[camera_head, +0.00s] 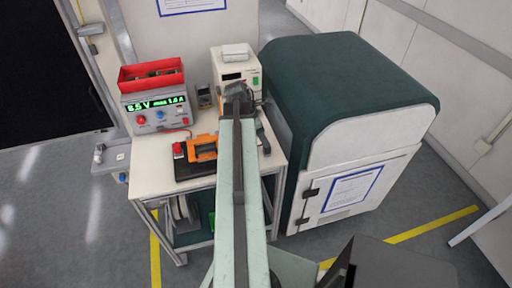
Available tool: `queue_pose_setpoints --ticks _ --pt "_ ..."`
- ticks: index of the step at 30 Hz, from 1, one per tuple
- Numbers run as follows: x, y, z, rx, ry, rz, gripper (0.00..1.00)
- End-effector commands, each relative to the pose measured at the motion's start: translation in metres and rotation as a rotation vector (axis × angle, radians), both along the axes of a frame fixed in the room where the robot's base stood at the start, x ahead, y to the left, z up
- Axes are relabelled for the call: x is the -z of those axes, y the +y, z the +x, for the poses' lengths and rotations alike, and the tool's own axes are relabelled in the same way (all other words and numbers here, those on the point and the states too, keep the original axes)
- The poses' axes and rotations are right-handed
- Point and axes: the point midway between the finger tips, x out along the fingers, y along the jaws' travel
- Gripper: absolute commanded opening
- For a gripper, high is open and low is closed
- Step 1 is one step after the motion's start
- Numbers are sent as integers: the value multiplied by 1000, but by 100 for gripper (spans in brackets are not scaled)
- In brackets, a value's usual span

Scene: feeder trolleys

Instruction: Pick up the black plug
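I cannot make out a black plug for certain. Small dark items show on the trolley (150,181), but they are too small to name; part of the top is hidden behind my arm. My arm reaches from the bottom middle up over the trolley. My gripper (238,90) is at its far end, in front of the cream instrument (229,65). Its fingers are too small and dark to tell open from shut, or whether they hold anything.
A grey power supply (150,121) bears a red bin (150,75). A black box (188,168) with a red button and an orange part (203,148) sits at the front. A large green-and-white cabinet (345,95) stands right of the trolley. Bare top shows front left.

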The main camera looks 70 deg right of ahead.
Motion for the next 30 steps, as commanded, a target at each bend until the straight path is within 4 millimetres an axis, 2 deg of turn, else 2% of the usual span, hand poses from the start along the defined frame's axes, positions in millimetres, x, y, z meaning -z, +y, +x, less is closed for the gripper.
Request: queue_pose_setpoints --ticks 7,11,14,22,29,30 --pt "27 -2 2 -13 -1 1 56" --pt "26 -1 3 -17 -1 0 56" --pt "34 -1 2 -19 -1 0 56" --pt "76 -4 -8 -20 -2 0 56" --pt "74 -6 -10 -22 -1 0 56" --pt "74 -6 -10 -22 -2 -1 54"
